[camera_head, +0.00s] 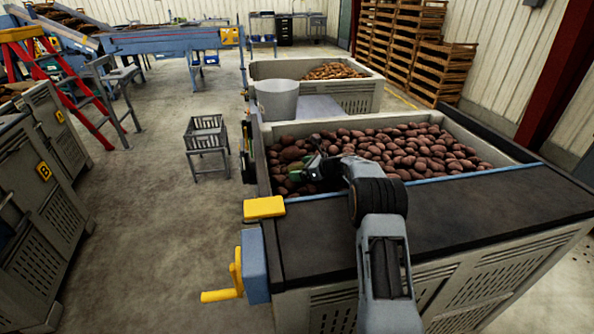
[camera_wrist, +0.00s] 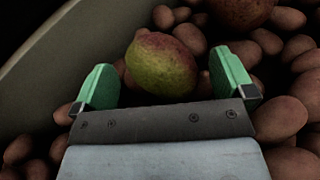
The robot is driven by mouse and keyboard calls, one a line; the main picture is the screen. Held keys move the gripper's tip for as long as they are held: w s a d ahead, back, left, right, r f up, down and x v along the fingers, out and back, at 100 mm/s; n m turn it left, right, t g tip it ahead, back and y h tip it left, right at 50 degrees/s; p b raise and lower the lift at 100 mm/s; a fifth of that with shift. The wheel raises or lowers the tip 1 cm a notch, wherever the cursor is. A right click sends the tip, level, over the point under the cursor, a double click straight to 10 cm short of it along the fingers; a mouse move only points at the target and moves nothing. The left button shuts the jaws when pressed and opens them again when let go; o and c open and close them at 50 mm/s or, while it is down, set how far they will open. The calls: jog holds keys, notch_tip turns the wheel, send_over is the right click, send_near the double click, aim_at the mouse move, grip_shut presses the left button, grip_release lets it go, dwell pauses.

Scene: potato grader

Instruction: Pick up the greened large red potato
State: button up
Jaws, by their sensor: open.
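The greened large red potato (camera_wrist: 161,65) lies on the heap in the wrist view, yellow-green over most of its side with a reddish top. My gripper (camera_wrist: 165,85) is open, with one green finger to the left of this potato and one to the right. The potato sits between the fingertips, with a gap visible on both sides. In the head view my gripper (camera_head: 306,172) reaches down at the left part of the bin of red potatoes. I cannot make out the greened potato there.
Plain red potatoes (camera_head: 420,150) surround it in the large bin (camera_head: 258,165). The bin wall (camera_wrist: 50,50) is close on the left in the wrist view. A grey bucket (camera_head: 277,102) stands behind the bin, and a second bin (camera_head: 345,98) holds paler potatoes.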

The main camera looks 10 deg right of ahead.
jog(key=shift+x, duration=1.1)
jog(key=shift+c, duration=0.2)
jog(key=c, duration=0.9)
jog(key=shift+c, duration=0.3)
